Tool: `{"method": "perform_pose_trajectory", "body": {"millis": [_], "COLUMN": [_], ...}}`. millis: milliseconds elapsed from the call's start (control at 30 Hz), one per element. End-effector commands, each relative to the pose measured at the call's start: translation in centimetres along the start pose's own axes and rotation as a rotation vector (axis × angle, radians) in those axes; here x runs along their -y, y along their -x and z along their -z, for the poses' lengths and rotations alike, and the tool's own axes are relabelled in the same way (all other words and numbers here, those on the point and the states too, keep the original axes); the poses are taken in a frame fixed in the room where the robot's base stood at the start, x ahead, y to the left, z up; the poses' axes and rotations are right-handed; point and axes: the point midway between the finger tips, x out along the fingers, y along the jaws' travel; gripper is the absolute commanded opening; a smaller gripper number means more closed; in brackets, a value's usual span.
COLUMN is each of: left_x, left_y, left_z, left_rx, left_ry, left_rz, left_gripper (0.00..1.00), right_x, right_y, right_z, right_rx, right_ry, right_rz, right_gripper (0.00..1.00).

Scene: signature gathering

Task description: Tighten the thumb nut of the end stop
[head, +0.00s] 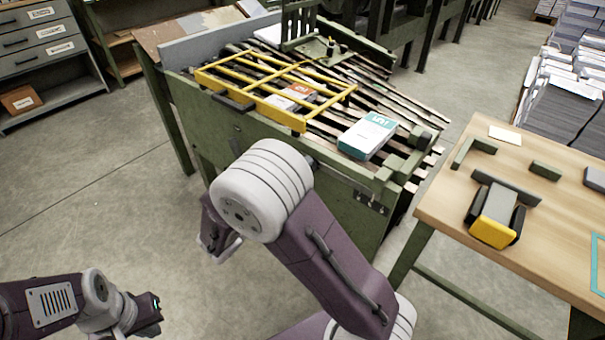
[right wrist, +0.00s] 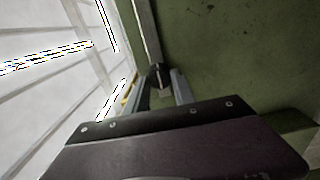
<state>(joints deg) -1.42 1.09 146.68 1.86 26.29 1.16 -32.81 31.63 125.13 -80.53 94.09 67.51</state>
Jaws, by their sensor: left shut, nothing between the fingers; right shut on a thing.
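In the right wrist view my right gripper (right wrist: 161,88) is shut on a small dark rounded piece, which appears to be the thumb nut (right wrist: 159,73). It lies beside a green panel (right wrist: 235,50); the camera looks steeply upward. In the head view my right arm stands in front of the green machine (head: 225,140), and the right fingers and the nut are hidden behind it. I cannot clearly make out which part is the end stop. My left gripper (head: 153,310) is shut and empty at the lower left, over the floor, away from the machine.
A yellow frame (head: 300,121) and a white-and-teal packet (head: 367,135) lie on the machine's slatted top. A wooden table (head: 550,215) with a yellow-and-black tool (head: 493,230) stands at the right. Drawers (head: 40,45) stand at the upper left. The floor at left is clear.

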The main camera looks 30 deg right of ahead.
Motion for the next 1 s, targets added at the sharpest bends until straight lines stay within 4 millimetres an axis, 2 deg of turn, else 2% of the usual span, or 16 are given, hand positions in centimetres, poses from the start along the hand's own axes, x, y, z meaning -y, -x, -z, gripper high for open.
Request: {"method": "perform_pose_trajectory", "body": {"millis": [433, 467, 500, 533, 833, 933, 1000], "left_x": [0.0, 0.0, 0.0, 0.0, 0.0, 0.0, 0.0], "left_y": [-0.1, -0.1, -0.1, -0.1, 0.0, 0.7, 1.3], "left_z": [0.0, 0.0, 0.0, 0.0, 0.0, 0.1, 0.1], "left_rx": [0.0, 0.0, 0.0, 0.0, 0.0, 0.0, 0.0], "left_ry": [0.0, 0.0, 0.0, 0.0, 0.0, 0.0, 0.0], "left_rz": [0.0, 0.0, 0.0, 0.0, 0.0, 0.0, 0.0], "left_gripper": [0.0, 0.0, 0.0, 0.0, 0.0, 0.0, 0.0], "right_x": [0.1, 0.1, 0.1, 0.1, 0.0, -0.2, -0.4], "right_y": [0.0, 0.0, 0.0, 0.0, 0.1, 1.3, 2.9], "right_z": [0.0, 0.0, 0.0, 0.0, 0.0, 0.1, 0.1], "right_rx": [0.001, 0.001, 0.001, 0.001, 0.0, -0.004, -0.006], "right_ry": [-0.009, -0.009, -0.008, -0.008, -0.008, -0.007, -0.007], "right_rz": [0.004, 0.004, 0.004, 0.003, 0.002, 0.002, 0.002], "right_gripper": [0.0, 0.36, 0.47, 0.52, 0.52, 0.52, 0.52]}}
